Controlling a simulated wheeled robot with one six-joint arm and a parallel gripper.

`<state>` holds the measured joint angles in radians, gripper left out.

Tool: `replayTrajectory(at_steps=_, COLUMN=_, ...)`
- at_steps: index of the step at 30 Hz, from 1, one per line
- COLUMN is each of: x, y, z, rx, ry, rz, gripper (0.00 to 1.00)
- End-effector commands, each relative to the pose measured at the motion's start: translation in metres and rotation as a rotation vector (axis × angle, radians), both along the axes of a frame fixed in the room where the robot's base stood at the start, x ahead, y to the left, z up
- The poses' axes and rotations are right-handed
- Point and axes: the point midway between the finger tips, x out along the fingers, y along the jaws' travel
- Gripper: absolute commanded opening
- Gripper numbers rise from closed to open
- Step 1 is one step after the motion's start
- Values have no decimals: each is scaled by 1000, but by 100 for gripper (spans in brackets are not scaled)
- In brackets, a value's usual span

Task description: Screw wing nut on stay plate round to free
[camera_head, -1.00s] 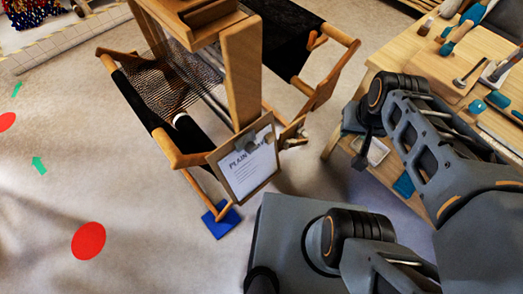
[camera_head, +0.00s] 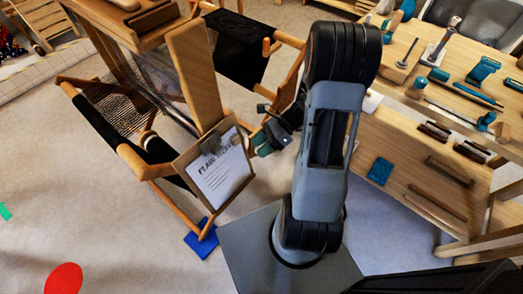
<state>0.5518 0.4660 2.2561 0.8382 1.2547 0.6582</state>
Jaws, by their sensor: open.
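The wooden loom (camera_head: 192,75) stands left of centre with dark cloth on its rollers. My gripper (camera_head: 262,142) is at the loom's right side, just right of the clipboard, by the lower end of a slanting wooden bar. Its jaws are open, with dark greenish fingers pointing left and down. I cannot make out the wing nut or the stay plate; my gripper and arm cover that part of the frame. I cannot tell whether the fingers touch anything.
A clipboard (camera_head: 218,172) with a printed sheet hangs on the loom's near side. A blue pad (camera_head: 201,238) lies under the loom's foot. A workbench (camera_head: 405,140) with several tools stands right of my arm. The floor at left is open, with a red disc (camera_head: 63,279).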

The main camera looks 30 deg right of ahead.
Motion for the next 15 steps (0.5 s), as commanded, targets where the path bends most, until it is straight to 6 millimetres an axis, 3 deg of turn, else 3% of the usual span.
replayTrajectory(at_steps=1, x=4, y=-10, z=-25, rx=103, ry=112, rz=-154, gripper=48)
replayTrajectory(at_steps=6, x=17, y=-46, z=-86, rx=448, ry=422, rz=-618, gripper=48)
replayTrajectory(at_steps=15, x=6, y=-99, z=-180, rx=958, ry=758, rz=-1153, gripper=48)
